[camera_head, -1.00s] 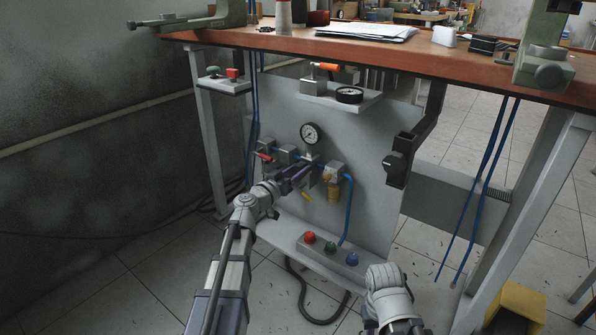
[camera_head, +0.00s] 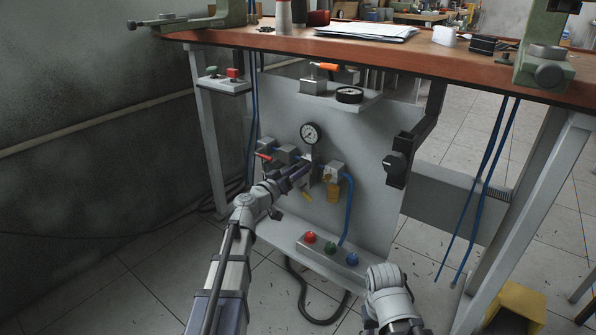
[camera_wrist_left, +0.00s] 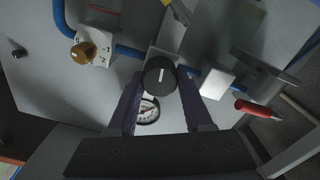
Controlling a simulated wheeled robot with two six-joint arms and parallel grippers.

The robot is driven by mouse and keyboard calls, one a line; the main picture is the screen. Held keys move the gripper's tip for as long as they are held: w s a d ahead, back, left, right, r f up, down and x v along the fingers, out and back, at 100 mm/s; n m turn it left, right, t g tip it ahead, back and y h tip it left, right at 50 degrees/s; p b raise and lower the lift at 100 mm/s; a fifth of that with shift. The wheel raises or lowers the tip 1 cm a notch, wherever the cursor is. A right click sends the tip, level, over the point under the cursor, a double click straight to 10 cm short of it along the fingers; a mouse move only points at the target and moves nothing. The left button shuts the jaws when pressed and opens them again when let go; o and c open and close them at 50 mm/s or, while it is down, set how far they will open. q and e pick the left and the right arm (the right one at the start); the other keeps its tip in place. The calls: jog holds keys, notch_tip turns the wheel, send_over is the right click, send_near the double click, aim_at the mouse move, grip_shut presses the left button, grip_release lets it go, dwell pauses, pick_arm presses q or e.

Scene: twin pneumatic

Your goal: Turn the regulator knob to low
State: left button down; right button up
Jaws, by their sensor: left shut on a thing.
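The regulator knob (camera_wrist_left: 159,77) is black and round with a white pointer line, which runs nearly upright in the left wrist view. The two dark fingers of my left gripper (camera_wrist_left: 160,92) lie on either side of it and are shut on it. In the head view my left gripper (camera_head: 302,174) is at the row of fittings on the grey panel, just below the round pressure gauge (camera_head: 310,133), and hides the knob. The gauge dial also shows in the left wrist view (camera_wrist_left: 148,111), partly behind the fingers. My right gripper is out of view; only part of that arm shows.
A white block with a brown-yellow selector knob (camera_wrist_left: 84,52) sits beside the regulator. A red-handled lever (camera_wrist_left: 257,109) is on the other side. Below is a box with red, green and blue buttons (camera_head: 331,249). The orange-brown bench top (camera_head: 440,63) overhangs the panel.

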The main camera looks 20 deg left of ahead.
pick_arm(q)
jog(key=n, duration=0.5)
jog(key=shift+n, duration=0.3)
jog(key=n, duration=0.4)
jog(key=shift+a+f, duration=0.1)
jog(key=n, duration=0.5)
jog(key=shift+f, duration=0.1)
jog(key=n, duration=0.4)
jog(key=shift+n, duration=0.3)
jog(key=n, duration=0.7)
jog(key=shift+f+b, duration=0.15)
jog(key=shift+b, duration=0.2)
jog(key=n, duration=0.4)
jog(key=shift+d+n, duration=0.2)
jog(key=shift+n, duration=1.7)
